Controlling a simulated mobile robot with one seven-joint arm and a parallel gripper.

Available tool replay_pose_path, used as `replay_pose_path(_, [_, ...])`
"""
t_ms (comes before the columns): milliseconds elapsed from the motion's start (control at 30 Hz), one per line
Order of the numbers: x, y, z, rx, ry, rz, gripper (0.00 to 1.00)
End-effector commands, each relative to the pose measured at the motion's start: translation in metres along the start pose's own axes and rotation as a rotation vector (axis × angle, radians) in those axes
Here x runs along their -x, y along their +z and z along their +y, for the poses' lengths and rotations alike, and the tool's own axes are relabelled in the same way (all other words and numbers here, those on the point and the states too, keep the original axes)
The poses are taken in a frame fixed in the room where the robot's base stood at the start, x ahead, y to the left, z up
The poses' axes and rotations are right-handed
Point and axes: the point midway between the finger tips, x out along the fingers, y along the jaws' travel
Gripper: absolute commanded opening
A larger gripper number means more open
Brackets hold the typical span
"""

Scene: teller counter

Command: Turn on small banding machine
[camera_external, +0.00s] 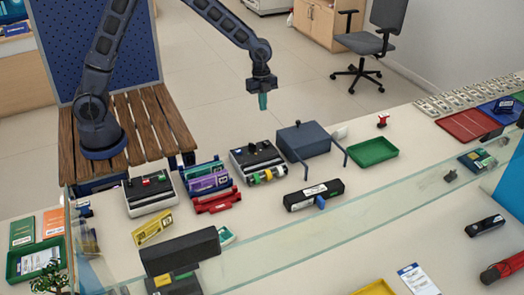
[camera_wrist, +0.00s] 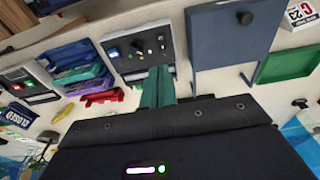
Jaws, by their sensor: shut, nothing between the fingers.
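I cannot tell for certain which device is the small banding machine. One candidate is a grey and black machine (camera_external: 257,157) with a row of knobs, mid-counter; it also shows in the wrist view (camera_wrist: 140,45), straight beyond my fingers. Another is a white and black machine (camera_external: 149,192) to its left, with a red switch; in the wrist view it (camera_wrist: 28,84) shows small red and green lights. My gripper (camera_external: 263,101) hangs above and behind the counter, apart from both. Its teal fingers (camera_wrist: 158,82) are shut and empty.
A blue-grey box (camera_external: 303,138) with two bars stands right of the knobbed machine, then a green tray (camera_external: 373,152). Purple and red holders (camera_external: 208,182) sit between the machines. A black device (camera_external: 314,194) lies in front. A glass panel (camera_external: 340,208) runs along the counter.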

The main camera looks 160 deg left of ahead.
Motion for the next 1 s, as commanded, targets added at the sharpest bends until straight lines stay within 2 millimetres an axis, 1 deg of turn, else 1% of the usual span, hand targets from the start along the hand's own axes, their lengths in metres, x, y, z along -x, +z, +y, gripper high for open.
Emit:
replay_pose_path(333, [-0.001, -0.014, -0.002, 0.0, -0.002, 0.036, 0.0])
replay_pose_path(700, [-0.002, -0.015, -0.002, -0.001, -0.002, 0.038, 0.0])
replay_pose_path(867, [-0.015, -0.016, -0.001, -0.001, -0.001, 0.038, 0.0])
replay_pose_path(1000, [-0.037, -0.017, -0.001, -0.002, 0.0, 0.037, 0.0])
